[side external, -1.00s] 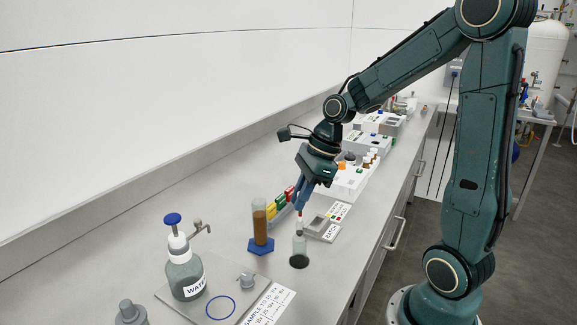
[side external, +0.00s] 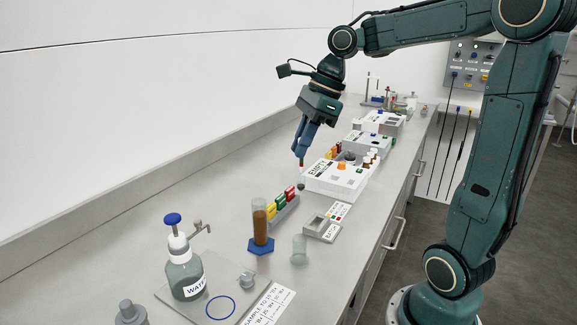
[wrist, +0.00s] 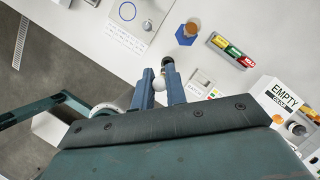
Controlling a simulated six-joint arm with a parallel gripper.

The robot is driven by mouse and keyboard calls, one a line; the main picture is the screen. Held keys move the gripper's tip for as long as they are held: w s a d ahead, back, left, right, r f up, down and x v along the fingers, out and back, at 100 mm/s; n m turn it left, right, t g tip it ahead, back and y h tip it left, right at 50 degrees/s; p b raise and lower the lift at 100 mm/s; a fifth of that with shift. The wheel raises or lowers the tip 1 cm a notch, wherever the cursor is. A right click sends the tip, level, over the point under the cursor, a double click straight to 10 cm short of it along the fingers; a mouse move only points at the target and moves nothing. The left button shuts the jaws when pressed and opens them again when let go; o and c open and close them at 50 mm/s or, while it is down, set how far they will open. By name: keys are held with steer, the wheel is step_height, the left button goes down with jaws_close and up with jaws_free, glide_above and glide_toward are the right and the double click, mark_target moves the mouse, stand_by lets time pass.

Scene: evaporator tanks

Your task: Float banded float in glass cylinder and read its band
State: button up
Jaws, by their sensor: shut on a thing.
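My gripper (side external: 300,155) is shut on the banded float and holds it high over the bench. The float's red tip shows just below the jaws, and its dark lower end (side external: 302,187) hangs beneath. In the wrist view, a pale rounded part (wrist: 158,83) sits between the fingers (wrist: 160,78), with the dark end (wrist: 168,63) beyond them. The glass cylinder (side external: 259,222) stands upright on a blue hexagonal base, with brown liquid in it. It also shows in the wrist view (wrist: 190,28). The float is apart from the cylinder, behind and right of it. The band's reading cannot be made out.
A clear empty-looking holder (side external: 299,250) stands right of the cylinder. A rack with yellow, green and red blocks (side external: 284,208) and a grey panel with a coloured card (side external: 325,222) stand nearby. A water bottle (side external: 185,275) is in front. White boxes (side external: 338,180) line the right side.

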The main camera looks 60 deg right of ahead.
mark_target(300, 190)
steer(key=shift+f, duration=0.1)
stand_by(0.4)
steer(key=shift+f, duration=5.75)
steer(key=shift+w, duration=0.1)
steer(key=w+r, duration=0.8)
steer(key=w, duration=0.3)
steer(key=shift+w, duration=0.15)
steer(key=shift+f, duration=0.4)
